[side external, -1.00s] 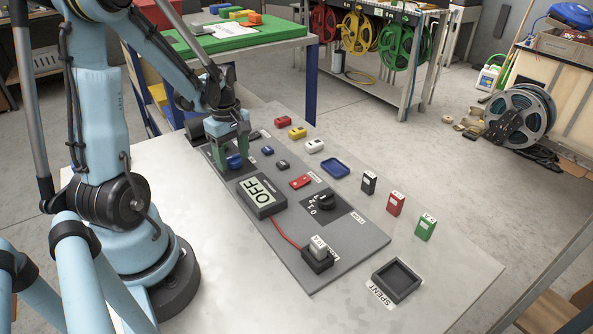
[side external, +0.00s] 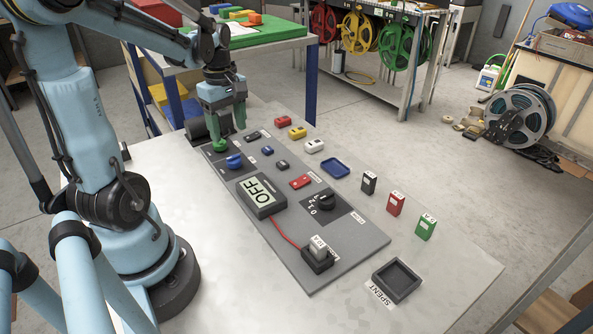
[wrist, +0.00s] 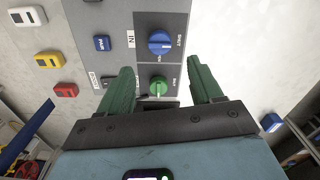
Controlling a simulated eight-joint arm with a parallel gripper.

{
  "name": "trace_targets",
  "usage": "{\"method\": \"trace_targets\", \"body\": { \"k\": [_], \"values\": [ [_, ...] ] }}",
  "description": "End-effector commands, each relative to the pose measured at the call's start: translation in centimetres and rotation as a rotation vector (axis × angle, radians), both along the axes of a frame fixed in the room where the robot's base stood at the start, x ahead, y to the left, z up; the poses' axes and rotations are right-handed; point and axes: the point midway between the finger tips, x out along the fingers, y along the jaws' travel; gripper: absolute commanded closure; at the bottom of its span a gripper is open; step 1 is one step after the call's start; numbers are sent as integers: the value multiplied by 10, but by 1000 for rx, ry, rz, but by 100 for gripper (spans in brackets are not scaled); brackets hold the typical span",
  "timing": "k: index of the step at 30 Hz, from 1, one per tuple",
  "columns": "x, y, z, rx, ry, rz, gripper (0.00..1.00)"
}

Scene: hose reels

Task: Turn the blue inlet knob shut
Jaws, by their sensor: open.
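The blue inlet knob (side external: 234,161) sits on the grey panel (side external: 343,248), in front of my gripper in the side view. In the wrist view the blue knob (wrist: 160,43) lies beyond my fingertips, with an "IN" label on its left and "SHUT" lettering on its right. Its pale pointer line runs across the picture. My gripper (side external: 228,130) is open and empty, raised above the panel's far end near a green knob (side external: 220,146). In the wrist view the green knob (wrist: 159,87) shows between the two green fingers (wrist: 162,80), apart from both.
An "OFF" display (side external: 260,194), a black dial (side external: 325,200) and small blocks, including a red one (side external: 301,181), stand on the panel. More blocks, a blue tray (side external: 335,168) and a "SPENT" tray (side external: 397,280) stand on the table to the right.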

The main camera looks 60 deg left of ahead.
Motion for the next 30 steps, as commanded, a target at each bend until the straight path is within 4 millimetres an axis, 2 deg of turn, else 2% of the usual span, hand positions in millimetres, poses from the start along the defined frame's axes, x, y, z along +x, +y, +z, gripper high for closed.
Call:
{"method": "trace_targets", "body": {
  "k": [3, 9, 23, 26, 30],
  "values": [
    [-1, -1, 16, 0, 0, 0, 35],
    [0, 0, 33, 0, 0, 0, 35],
    [0, -1, 38, 1, -1, -4, 35],
    [4, -9, 39, 14, -16, -66, 35],
    [17, -44, 42, 76, -87, -337, 35]
  ]
}}
